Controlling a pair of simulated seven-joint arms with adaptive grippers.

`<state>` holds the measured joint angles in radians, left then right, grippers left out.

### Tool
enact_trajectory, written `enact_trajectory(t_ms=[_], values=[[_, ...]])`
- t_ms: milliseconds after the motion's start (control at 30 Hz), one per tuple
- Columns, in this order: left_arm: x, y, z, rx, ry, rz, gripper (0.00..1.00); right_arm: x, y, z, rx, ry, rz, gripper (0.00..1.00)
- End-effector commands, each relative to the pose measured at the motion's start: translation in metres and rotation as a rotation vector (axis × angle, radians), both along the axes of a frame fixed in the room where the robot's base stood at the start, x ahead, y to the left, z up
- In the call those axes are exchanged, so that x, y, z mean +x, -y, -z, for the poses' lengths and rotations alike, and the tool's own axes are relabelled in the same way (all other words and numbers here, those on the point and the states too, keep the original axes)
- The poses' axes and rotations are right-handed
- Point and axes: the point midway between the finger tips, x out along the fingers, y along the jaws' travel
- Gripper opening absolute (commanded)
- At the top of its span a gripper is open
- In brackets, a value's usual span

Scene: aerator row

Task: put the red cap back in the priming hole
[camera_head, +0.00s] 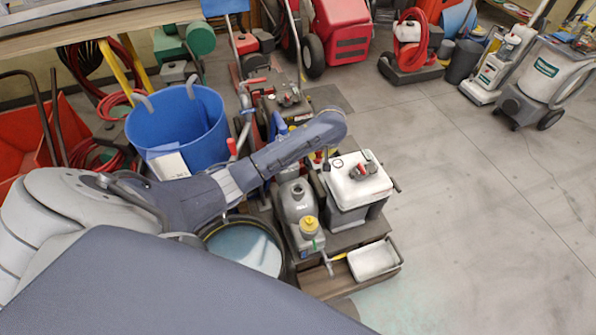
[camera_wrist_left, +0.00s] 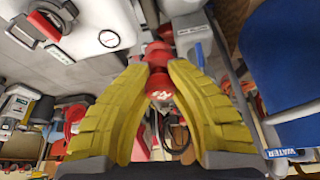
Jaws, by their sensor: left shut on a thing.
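My left gripper (camera_wrist_left: 158,62) has yellow ridged fingers, shut on a red cap (camera_wrist_left: 159,86) in the left wrist view. The cap sits between the fingertips, with a pale mark on its face. In the head view my left wrist hides the gripper and cap. The white-topped pump unit (camera_head: 357,182) stands just right of and below that wrist, with a black and red fitting (camera_head: 366,169) on top. I cannot tell whether this is the priming hole.
A grey canister (camera_head: 297,202) and yellow-capped bottle (camera_head: 309,228) stand left of the pump unit. A white tray (camera_head: 374,261) lies in front. A blue bin (camera_head: 178,125) stands left, near my arm.

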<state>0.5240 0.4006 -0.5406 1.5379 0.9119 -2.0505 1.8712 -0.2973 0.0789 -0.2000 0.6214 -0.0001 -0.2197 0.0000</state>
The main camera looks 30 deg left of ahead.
Motion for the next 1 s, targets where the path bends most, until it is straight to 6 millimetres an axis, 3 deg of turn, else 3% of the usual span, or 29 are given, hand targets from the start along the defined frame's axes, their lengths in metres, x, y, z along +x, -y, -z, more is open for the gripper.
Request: enact_trajectory(t_ms=[33, 100, 300, 500, 1000], values=[[-0.011, -0.008, 0.019, -0.002, -0.005, -0.031, 0.0, -0.001, 0.001, 0.0, -0.001, -0.001, 0.0, 0.43], [-0.021, -0.02, 0.037, -0.001, -0.004, -0.066, 0.0, -0.001, 0.002, 0.0, -0.002, -0.002, 0.0, 0.43], [-0.045, -0.041, 0.072, 0.001, 0.0, -0.13, 0.0, -0.003, 0.003, 0.0, -0.003, -0.003, -0.001, 0.43], [-0.055, -0.049, 0.085, 0.001, 0.003, -0.153, 0.0, -0.003, 0.003, 0.0, -0.004, -0.004, -0.001, 0.43], [-0.056, -0.05, 0.113, 0.001, 0.004, -0.155, 0.0, -0.004, 0.002, 0.0, -0.003, -0.004, -0.001, 0.43]])
